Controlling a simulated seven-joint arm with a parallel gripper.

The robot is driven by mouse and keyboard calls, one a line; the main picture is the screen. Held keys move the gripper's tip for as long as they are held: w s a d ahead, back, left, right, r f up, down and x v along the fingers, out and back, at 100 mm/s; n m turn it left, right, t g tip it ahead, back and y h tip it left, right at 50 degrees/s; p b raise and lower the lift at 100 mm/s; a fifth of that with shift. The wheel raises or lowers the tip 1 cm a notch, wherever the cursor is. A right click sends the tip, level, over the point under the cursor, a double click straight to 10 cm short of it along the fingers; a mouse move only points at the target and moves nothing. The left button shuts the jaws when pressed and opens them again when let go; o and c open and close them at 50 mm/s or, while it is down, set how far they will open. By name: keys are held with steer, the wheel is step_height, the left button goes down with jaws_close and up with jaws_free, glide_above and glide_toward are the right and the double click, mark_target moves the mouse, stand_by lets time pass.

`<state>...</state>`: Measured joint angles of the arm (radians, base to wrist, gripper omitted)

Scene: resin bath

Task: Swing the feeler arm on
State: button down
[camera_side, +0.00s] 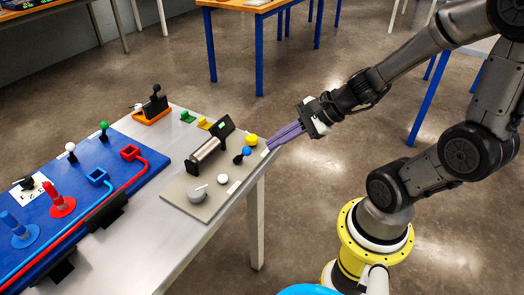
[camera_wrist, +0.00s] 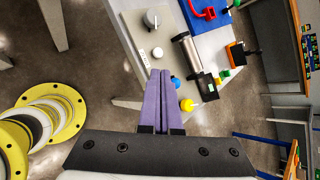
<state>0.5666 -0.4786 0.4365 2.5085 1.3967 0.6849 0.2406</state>
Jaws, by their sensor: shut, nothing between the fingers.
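A grey plate (camera_side: 185,207) lies on the table's near right corner and bears several controls. A small blue-ended lever (camera_side: 243,155) stands near its right end; it may be the feeler arm, but I cannot tell for sure. Its blue ball also shows in the wrist view (camera_wrist: 175,82). My gripper (camera_side: 270,147) has long purple fingers, closed together and empty, with tips close to the plate's right edge. In the wrist view the fingertips (camera_wrist: 160,72) appear just left of the blue ball, seemingly apart from it.
The plate also carries a metal cylinder (camera_side: 208,150), a black display box (camera_side: 225,126), a yellow knob (camera_side: 251,140), a white button (camera_side: 223,179) and a grey dial (camera_side: 197,192). A blue board (camera_side: 75,175) with levers lies left. Open floor lies beyond the table's right edge.

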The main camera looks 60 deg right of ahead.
mark_target(244, 153)
steer(key=s+d+f+m+h, duration=0.2)
steer(key=d+f+m, duration=0.3)
steer(key=d+m, duration=0.2)
steer(key=shift+s+d+f+m+h, duration=0.25)
steer(key=shift+d+f+m+h, duration=0.1)
steer(key=shift+d, duration=0.45)
steer(key=w+a+f, duration=0.3)
steer(key=w+f, duration=0.2)
steer(key=w, duration=0.5)
